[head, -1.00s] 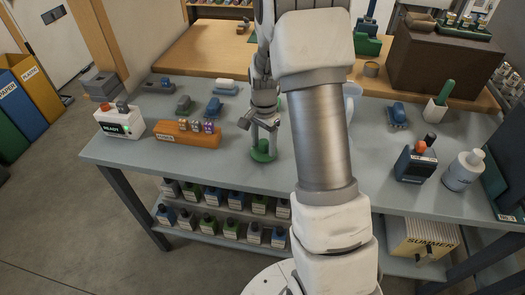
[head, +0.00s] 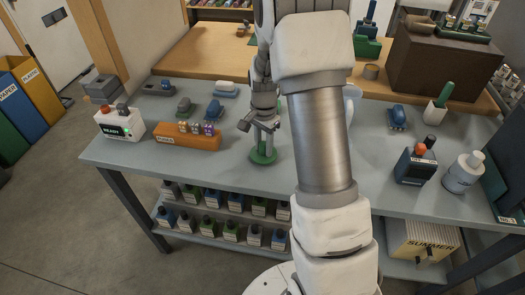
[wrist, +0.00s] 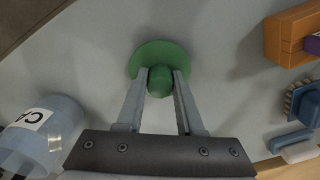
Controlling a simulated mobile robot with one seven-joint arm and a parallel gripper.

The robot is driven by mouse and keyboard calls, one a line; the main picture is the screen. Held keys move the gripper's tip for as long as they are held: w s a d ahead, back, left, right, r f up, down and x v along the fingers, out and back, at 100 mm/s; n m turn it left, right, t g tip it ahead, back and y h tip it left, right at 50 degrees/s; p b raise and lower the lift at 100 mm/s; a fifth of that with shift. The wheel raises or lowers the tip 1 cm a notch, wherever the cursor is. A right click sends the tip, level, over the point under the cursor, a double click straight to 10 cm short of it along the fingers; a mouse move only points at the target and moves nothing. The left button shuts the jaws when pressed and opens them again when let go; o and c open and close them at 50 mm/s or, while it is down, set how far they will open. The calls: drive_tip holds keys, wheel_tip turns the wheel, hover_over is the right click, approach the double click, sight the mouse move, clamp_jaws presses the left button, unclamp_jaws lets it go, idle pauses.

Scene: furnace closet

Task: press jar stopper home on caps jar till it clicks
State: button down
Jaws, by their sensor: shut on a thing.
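The jar stopper (wrist: 160,56) is green, with a wide round disc and a rounded knob. It also shows in the head view (head: 263,157) below my gripper, over the grey bench. My gripper (wrist: 161,76) is shut on the knob, one finger on each side; it also shows in the head view (head: 262,143). I cannot tell whether the disc touches the bench. The caps jar (wrist: 42,130), pale blue and see-through with a label reading "CA", stands apart from the stopper at lower left in the wrist view. In the head view my arm hides most of it.
An orange block (head: 187,138) with small items stands left of my gripper, beside a white box reading "READY" (head: 118,122). Blue brushes (head: 214,108) lie behind. A dark device (head: 416,162) and white bottle (head: 463,173) stand at right. The bench front is clear.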

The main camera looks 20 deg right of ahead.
sight(264, 144)
drive_tip(key=shift+r, duration=0.15)
drive_tip(key=shift+r+p, duration=0.9)
drive_tip(key=shift+r, duration=0.2)
drive_tip(key=shift+r+p, duration=1.1)
drive_tip(key=shift+r, duration=0.4)
drive_tip(key=s+a, duration=0.2)
drive_tip(key=s, duration=1.1)
drive_tip(key=shift+s+a+b, duration=0.35)
